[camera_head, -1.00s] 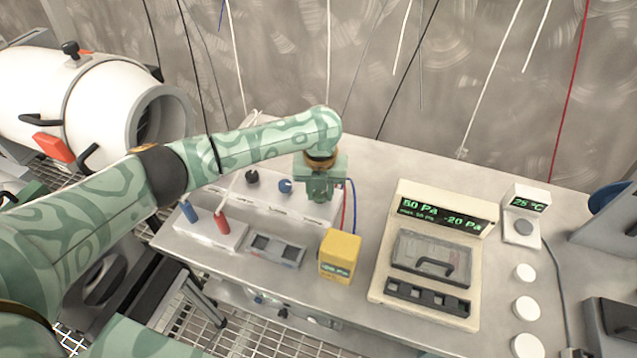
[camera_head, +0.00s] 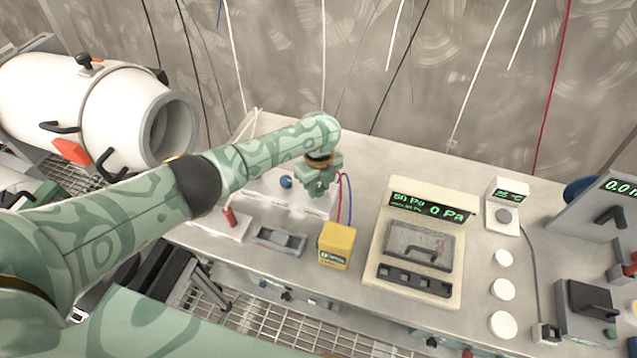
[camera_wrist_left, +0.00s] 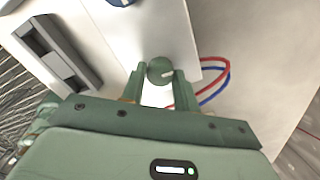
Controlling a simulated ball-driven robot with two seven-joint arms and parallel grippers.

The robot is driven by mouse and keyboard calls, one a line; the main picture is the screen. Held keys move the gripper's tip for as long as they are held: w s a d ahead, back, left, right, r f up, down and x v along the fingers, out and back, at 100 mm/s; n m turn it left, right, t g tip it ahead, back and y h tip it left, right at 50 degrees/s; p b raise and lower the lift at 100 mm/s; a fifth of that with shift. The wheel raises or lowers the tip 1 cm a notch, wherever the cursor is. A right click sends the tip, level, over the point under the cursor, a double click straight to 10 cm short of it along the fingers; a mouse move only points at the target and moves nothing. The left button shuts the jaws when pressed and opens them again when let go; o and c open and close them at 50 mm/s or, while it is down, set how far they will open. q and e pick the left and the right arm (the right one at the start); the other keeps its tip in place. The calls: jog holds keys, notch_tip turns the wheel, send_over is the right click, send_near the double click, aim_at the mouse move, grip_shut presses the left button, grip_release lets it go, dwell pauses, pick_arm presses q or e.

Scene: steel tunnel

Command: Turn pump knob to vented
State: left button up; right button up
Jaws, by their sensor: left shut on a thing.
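My left gripper (camera_head: 319,188) reaches down over a white box (camera_head: 272,193) with knobs on the table. The fingers and wrist hide this knob in the head view. A blue knob (camera_head: 286,182) stands on the same box, left of the gripper. No label on the held knob can be read. My right gripper is not in view.
A yellow meter (camera_head: 337,246) and a cream console (camera_head: 424,205) showing 50 Pa and 0 Pa stand right of the box. Red and blue leads (camera_wrist_left: 222,72) loop beside the gripper.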

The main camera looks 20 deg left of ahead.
aim_at(319, 189)
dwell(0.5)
pick_arm(q)
jog(key=o, duration=1)
jog(key=shift+c, duration=0.2)
jog(key=shift+r, duration=0.15)
notch_tip(319, 189, up, 16)
jog(key=p, duration=0.7)
